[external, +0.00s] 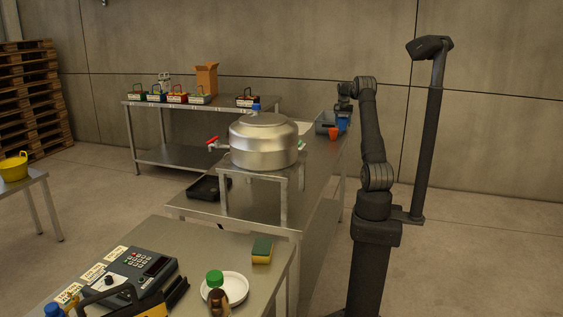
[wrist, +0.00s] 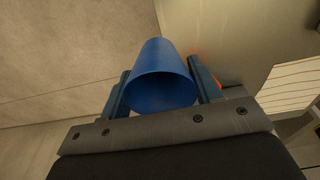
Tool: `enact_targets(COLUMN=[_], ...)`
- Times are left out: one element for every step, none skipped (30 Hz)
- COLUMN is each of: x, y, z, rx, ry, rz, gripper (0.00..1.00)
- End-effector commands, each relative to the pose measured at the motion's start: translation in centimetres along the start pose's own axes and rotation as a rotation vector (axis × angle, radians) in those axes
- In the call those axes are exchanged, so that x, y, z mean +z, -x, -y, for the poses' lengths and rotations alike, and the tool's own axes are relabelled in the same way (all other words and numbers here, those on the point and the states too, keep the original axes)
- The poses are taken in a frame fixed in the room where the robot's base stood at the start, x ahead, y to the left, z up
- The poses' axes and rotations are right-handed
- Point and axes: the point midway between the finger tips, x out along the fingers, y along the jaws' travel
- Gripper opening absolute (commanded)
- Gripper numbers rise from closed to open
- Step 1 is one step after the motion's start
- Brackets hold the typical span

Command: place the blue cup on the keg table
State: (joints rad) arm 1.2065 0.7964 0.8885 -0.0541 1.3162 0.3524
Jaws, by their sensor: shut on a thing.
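A blue cup (wrist: 162,78) is between the fingers of my gripper (wrist: 160,92) in the wrist view, and the gripper is shut on it. The cup's open mouth faces the wrist camera. In the external view my gripper (external: 343,104) is at the far end of the keg table (external: 318,172), over or beside it; I cannot tell which. I cannot make out the held cup there. The large silver keg (external: 263,145) with a red-handled tap stands on a metal stand on the keg table.
A grey bin (external: 324,122) and an orange cup (external: 335,133) are at the table's far end, near my gripper. A black tray (external: 205,187) lies left of the keg. A back table (external: 150,105) holds several small crates and a cardboard box. The tabletop right of the keg looks clear.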

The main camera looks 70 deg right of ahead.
Motion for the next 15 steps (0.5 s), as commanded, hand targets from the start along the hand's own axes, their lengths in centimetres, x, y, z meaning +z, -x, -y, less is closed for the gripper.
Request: enact_targets(x=[-0.5,-0.6,-0.8,-0.9,-1.0,-1.1,-1.1,-1.2,-1.2,-1.2,-1.2,-1.2,-1.2,-1.1,-1.1], y=[-0.4,-0.6,-0.8,-0.9,-1.0,-1.1,-1.2,-1.2,-1.3,-1.4,-1.6,-1.9,-2.2,-2.5,-3.1], z=[-1.4,-2.0,-2.6,-3.0,-3.2,-3.5,-3.7,-3.7,-3.6,-3.5,-3.2,-2.7,-2.1,-1.5,-0.7], rx=[0.001,0.002,0.003,0.003,0.003,0.003,0.003,0.003,0.004,0.004,0.004,0.004,0.004,0.003,0.004], ry=[-0.01,-0.013,-0.016,-0.018,-0.02,-0.022,-0.022,-0.022,-0.022,-0.021,-0.02,-0.019,-0.017,-0.017,-0.017], rz=[0.001,0.001,0.001,0.002,0.002,0.001,0.001,0.001,0.001,0.002,0.002,0.002,0.002,0.002,0.002], gripper=[0.36,0.36,0.36,0.36,0.36,0.36,0.36,0.36,0.36,0.36,0.36,0.36,0.36,0.36,0.36])
